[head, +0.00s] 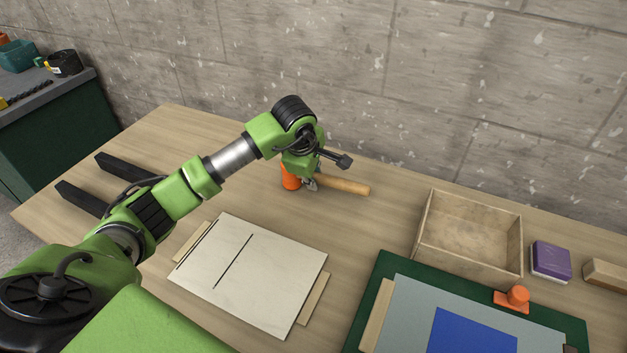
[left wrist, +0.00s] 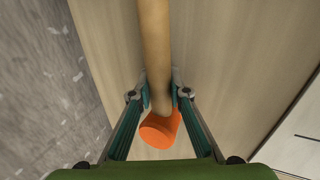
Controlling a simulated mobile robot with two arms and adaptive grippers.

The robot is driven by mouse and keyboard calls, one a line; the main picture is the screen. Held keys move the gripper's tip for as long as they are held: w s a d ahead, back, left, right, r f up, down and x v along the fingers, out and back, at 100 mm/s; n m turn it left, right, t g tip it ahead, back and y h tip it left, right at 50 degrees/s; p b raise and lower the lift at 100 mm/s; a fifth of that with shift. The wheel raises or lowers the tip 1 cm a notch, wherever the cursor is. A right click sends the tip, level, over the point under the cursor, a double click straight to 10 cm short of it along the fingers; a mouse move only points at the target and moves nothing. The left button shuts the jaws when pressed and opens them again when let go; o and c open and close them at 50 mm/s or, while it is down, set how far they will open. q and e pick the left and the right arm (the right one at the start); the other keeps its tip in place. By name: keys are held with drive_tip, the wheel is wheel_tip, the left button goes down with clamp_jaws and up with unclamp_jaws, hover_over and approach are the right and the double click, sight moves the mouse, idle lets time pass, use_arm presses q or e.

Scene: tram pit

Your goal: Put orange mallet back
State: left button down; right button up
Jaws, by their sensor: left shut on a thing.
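The orange mallet has an orange head (head: 290,178) and a light wooden handle (head: 345,184). It lies on the wooden table near the back wall, its handle pointing right. My left gripper (head: 311,184) is at the mallet, just right of the head, reaching down from above. In the left wrist view the gripper (left wrist: 160,97) is shut on the handle close to the orange head (left wrist: 160,129), and the handle (left wrist: 154,45) runs away between the fingers. Whether the mallet touches the table is hard to tell. My right gripper is not in view.
An empty wooden box (head: 468,232) stands on the right, with a purple block (head: 550,261) beside it. A pale board (head: 250,280) lies in front. Two black bars (head: 80,198) lie left. The concrete wall (head: 300,50) is close behind.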

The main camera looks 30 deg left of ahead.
use_arm(q)
drive_tip(key=c, duration=1.9)
unclamp_jaws()
drive_tip(key=shift+s+f, duration=0.1)
